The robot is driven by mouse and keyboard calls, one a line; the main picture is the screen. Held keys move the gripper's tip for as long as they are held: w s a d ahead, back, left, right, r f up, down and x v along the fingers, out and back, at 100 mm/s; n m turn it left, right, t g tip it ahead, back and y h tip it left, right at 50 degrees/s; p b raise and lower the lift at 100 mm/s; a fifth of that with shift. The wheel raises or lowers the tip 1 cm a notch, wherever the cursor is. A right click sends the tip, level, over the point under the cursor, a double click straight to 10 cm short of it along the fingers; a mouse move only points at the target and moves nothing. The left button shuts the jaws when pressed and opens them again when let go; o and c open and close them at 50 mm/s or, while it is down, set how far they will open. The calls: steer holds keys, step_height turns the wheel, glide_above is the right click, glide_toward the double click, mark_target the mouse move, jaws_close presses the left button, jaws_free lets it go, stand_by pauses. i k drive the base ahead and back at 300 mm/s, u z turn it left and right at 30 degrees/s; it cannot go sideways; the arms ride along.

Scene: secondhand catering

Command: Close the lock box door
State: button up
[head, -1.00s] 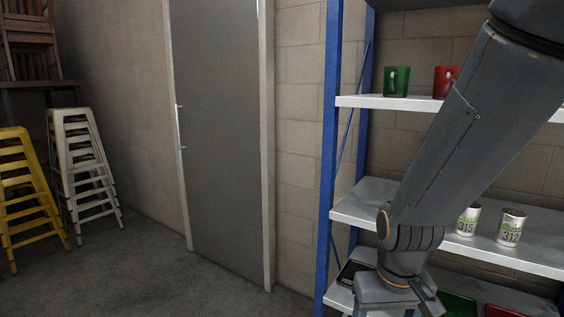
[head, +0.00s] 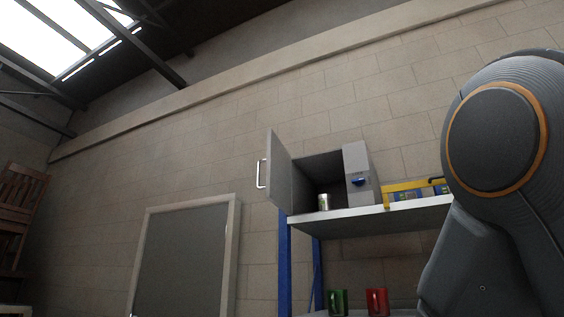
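The grey lock box (head: 359,174) stands on the top shelf of the rack, seen from below. Its door (head: 281,172) stands wide open to the left, with a pale bar handle (head: 261,174) on it. A small can (head: 324,202) sits at the box's opening. My gripper is outside the head view; only my arm shows at the right edge.
The white top shelf (head: 372,222) also holds a yellow item (head: 407,194) right of the box. A green mug (head: 337,302) and a red mug (head: 377,301) stand on a lower shelf. A blue post (head: 284,260) bounds the rack's left side.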

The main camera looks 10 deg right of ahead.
mark_target(277, 188)
steer(key=z, duration=0.05)
steer(key=k, duration=0.45)
steer(key=u, duration=1.05)
steer(key=i, duration=1.45)
steer(key=z, duration=0.85)
steer(key=i, duration=0.75)
steer(key=z, duration=0.75)
